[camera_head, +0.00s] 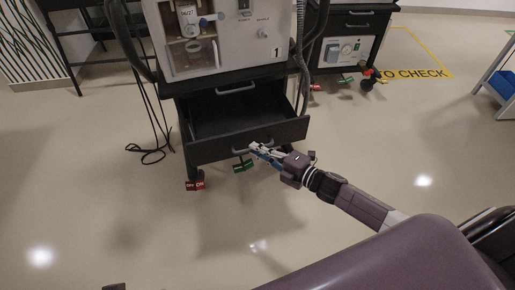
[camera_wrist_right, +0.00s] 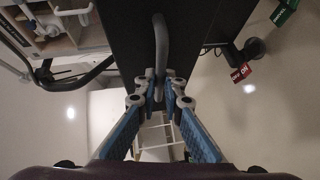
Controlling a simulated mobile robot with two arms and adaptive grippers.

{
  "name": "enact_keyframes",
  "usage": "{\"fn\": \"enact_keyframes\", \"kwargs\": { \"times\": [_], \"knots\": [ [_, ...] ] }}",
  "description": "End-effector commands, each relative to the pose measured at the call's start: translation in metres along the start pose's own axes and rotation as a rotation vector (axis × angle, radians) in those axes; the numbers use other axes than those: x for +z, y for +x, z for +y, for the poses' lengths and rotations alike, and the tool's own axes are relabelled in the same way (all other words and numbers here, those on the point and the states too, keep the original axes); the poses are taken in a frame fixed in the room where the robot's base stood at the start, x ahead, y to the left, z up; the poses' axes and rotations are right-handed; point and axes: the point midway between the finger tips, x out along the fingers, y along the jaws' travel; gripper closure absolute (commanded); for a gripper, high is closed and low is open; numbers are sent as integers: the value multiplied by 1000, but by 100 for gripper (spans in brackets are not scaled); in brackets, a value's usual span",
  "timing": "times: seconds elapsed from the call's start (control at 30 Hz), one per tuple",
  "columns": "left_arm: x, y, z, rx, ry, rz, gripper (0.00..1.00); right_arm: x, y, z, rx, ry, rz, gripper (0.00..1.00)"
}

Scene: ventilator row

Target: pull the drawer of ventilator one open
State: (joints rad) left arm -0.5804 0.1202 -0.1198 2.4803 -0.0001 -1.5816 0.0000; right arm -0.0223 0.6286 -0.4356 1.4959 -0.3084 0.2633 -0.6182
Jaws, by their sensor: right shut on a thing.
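Ventilator one (camera_head: 228,50), a grey unit marked "1" on a black cart, stands at the top middle of the head view. Its drawer (camera_head: 218,148) is pulled well out, and its empty-looking inside shows. My right gripper (camera_head: 258,149) is at the drawer's front handle. In the right wrist view the gripper (camera_wrist_right: 158,92) has its blue fingers closed around the grey bar handle (camera_wrist_right: 161,48) of the dark drawer front (camera_wrist_right: 135,40). My left gripper is not in view.
A second cart (camera_head: 345,50) stands behind to the right, near a yellow floor marking (camera_head: 415,73). Black cables (camera_head: 155,153) hang to the floor at left. Red and green caster tags (camera_head: 195,185) sit low by the wheels. The floor in front is clear.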

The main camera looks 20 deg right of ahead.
Motion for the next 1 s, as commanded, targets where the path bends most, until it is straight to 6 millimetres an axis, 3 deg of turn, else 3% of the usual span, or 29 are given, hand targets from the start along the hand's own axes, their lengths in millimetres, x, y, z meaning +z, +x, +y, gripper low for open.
{"fn": "enact_keyframes", "kwargs": {
  "times": [0.23,0.3,0.43,0.77,1.0],
  "knots": [
    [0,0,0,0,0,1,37,0,0,-1,-1,0,1,100],
    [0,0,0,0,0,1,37,0,0,-1,-1,0,0,87],
    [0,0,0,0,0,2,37,0,0,-1,-1,1,0,74],
    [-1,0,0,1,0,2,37,0,-3,-1,-1,1,0,74],
    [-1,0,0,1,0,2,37,0,-33,-2,-4,2,-1,74]
  ]
}}
